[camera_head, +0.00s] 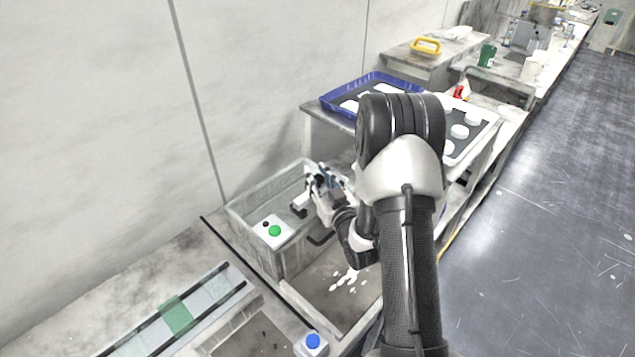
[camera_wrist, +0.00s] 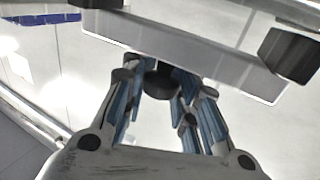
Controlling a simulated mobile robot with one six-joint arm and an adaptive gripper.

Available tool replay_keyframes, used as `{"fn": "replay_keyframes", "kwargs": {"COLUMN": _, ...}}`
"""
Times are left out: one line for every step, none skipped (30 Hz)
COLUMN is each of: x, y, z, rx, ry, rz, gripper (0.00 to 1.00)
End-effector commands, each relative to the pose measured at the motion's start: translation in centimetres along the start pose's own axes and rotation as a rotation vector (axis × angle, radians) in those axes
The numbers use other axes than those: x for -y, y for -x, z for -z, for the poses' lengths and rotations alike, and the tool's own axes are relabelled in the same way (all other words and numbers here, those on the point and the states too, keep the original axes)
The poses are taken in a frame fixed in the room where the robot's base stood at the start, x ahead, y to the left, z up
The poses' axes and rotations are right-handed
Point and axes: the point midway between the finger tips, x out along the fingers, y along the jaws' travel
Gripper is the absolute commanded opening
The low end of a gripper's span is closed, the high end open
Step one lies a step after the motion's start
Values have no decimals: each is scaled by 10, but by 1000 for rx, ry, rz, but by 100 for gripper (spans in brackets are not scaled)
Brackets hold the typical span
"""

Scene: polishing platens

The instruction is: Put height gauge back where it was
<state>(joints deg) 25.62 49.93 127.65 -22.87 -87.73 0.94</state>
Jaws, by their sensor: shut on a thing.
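My gripper (camera_head: 318,183) is at the grey open-topped bin, near its right end. In the wrist view my gripper (camera_wrist: 160,90) has its blue-padded fingers closed around a dark, round part (camera_wrist: 158,80). This part sits under a pale grey bar-shaped body (camera_wrist: 190,55) with black blocks at its ends; I take it to be the height gauge. In the head view a small white and black piece of it (camera_head: 300,204) shows beside the fingers, over the bin. The rest is hidden by my gripper and arm. I cannot tell whether it touches anything below.
The grey bin (camera_head: 243,213) holds a white box with a green button (camera_head: 273,231). A box with a blue button (camera_head: 313,341) stands in front. A blue tray (camera_head: 333,98) and a tray with white discs (camera_head: 487,133) are behind. White splashes (camera_head: 347,278) mark the basin floor.

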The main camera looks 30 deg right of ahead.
Motion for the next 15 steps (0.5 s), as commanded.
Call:
{"fn": "replay_keyframes", "kwargs": {"x": 0, "y": 0, "z": 5, "rx": -5, "ry": 1, "rz": 0, "gripper": 0}}
{"fn": "replay_keyframes", "kwargs": {"x": 0, "y": -1, "z": 8, "rx": -5, "ry": 2, "rz": 0, "gripper": 0}}
{"fn": "replay_keyframes", "kwargs": {"x": 0, "y": -1, "z": 12, "rx": -6, "ry": 2, "rz": 0, "gripper": 0}}
{"fn": "replay_keyframes", "kwargs": {"x": 0, "y": -1, "z": 16, "rx": -7, "ry": 2, "rz": 0, "gripper": 0}}
{"fn": "replay_keyframes", "kwargs": {"x": 0, "y": -1, "z": 20, "rx": -8, "ry": 2, "rz": 0, "gripper": 0}}
{"fn": "replay_keyframes", "kwargs": {"x": 0, "y": 0, "z": 28, "rx": -7, "ry": 2, "rz": 0, "gripper": 0}}
{"fn": "replay_keyframes", "kwargs": {"x": 0, "y": 0, "z": 34, "rx": -8, "ry": 2, "rz": 0, "gripper": 0}}
{"fn": "replay_keyframes", "kwargs": {"x": 0, "y": -1, "z": 42, "rx": -10, "ry": 2, "rz": 0, "gripper": 0}}
{"fn": "replay_keyframes", "kwargs": {"x": 0, "y": -1, "z": 54, "rx": -10, "ry": 4, "rz": 0, "gripper": 0}}
{"fn": "replay_keyframes", "kwargs": {"x": 0, "y": -1, "z": 64, "rx": -12, "ry": 5, "rz": 0, "gripper": 0}}
{"fn": "replay_keyframes", "kwargs": {"x": 0, "y": 0, "z": 73, "rx": -11, "ry": 4, "rz": 0, "gripper": 0}}
{"fn": "replay_keyframes", "kwargs": {"x": 0, "y": 0, "z": 86, "rx": -11, "ry": 4, "rz": 1, "gripper": 0}}
{"fn": "replay_keyframes", "kwargs": {"x": 0, "y": 0, "z": 96, "rx": -11, "ry": 4, "rz": 0, "gripper": 0}}
{"fn": "replay_keyframes", "kwargs": {"x": 0, "y": 0, "z": 105, "rx": -11, "ry": 5, "rz": 1, "gripper": 0}}
{"fn": "replay_keyframes", "kwargs": {"x": 0, "y": 0, "z": 117, "rx": -11, "ry": 4, "rz": 1, "gripper": 0}}
